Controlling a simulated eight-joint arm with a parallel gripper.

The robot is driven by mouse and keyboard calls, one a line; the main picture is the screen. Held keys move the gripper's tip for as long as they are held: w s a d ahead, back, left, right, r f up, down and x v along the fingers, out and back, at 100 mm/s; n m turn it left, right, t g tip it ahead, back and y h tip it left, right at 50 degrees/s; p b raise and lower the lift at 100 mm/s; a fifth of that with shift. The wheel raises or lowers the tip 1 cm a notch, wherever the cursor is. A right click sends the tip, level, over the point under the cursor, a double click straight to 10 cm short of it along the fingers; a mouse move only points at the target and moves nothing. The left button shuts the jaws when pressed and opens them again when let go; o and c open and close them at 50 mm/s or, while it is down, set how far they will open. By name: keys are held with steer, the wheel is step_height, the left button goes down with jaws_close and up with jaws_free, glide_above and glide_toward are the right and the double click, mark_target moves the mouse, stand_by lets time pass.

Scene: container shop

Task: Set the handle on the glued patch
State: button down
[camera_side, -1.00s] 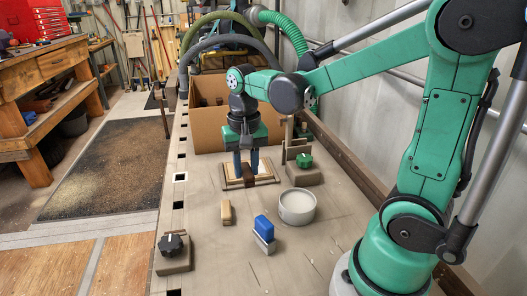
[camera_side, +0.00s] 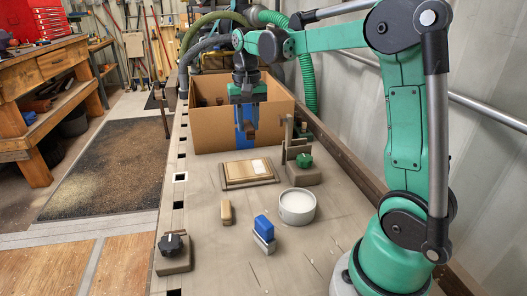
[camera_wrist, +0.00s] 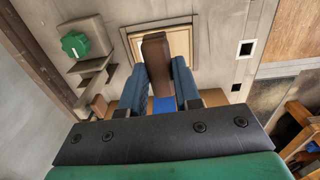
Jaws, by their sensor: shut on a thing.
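My gripper (camera_side: 248,127) is shut on a dark brown handle (camera_side: 252,132), raised in front of the cardboard box. In the wrist view the handle (camera_wrist: 157,57) stands out lengthwise between the two blue fingers. A framed wooden panel (camera_side: 233,184) lies flat on the bench, nearer the side camera than the gripper. A small pale patch (camera_side: 259,166) on its right half looks like the glued patch.
An open cardboard box (camera_side: 214,132) stands behind. A green-knobbed clamp block (camera_side: 304,170) is right of the panel. A white pot (camera_side: 297,206), a blue-topped block (camera_side: 263,229), a small tan block (camera_side: 227,212) and a black-knobbed block (camera_side: 173,256) stand nearer. Bench between them is clear.

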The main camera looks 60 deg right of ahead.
glide_above(259, 167)
step_height(259, 167, down, 4)
steer(key=shift+f, duration=3.9)
steer(key=shift+f, duration=0.5)
steer(key=c, duration=0.5)
jaws_free()
steer(key=shift+c, duration=0.2)
steer(key=shift+r, duration=0.1)
step_height(259, 167, up, 7)
